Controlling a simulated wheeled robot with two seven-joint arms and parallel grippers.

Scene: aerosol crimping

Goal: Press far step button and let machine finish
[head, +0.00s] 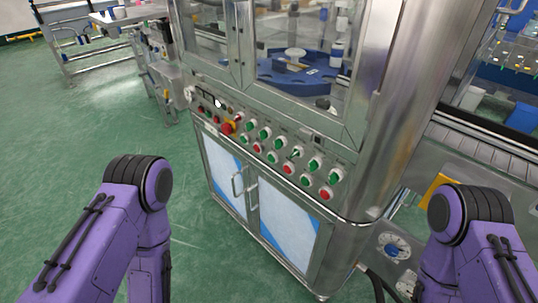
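The crimping machine (345,148) stands in front of me, a steel cabinet with glazed doors above. Its sloped control panel (325,158) carries rows of green and red round buttons. A red mushroom button on a yellow base (228,127) sits left of the middle. The lowest right button is red (326,193), with a green button (337,174) above it. Labels are too small to read, so I cannot tell which is the step button. My purple arms show at both lower sides, but neither gripper is in view.
White-and-blue doors (285,225) are below the panel. A conveyor (490,150) runs at right. A steel table (125,14) is at the back left. Green floor is clear at left.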

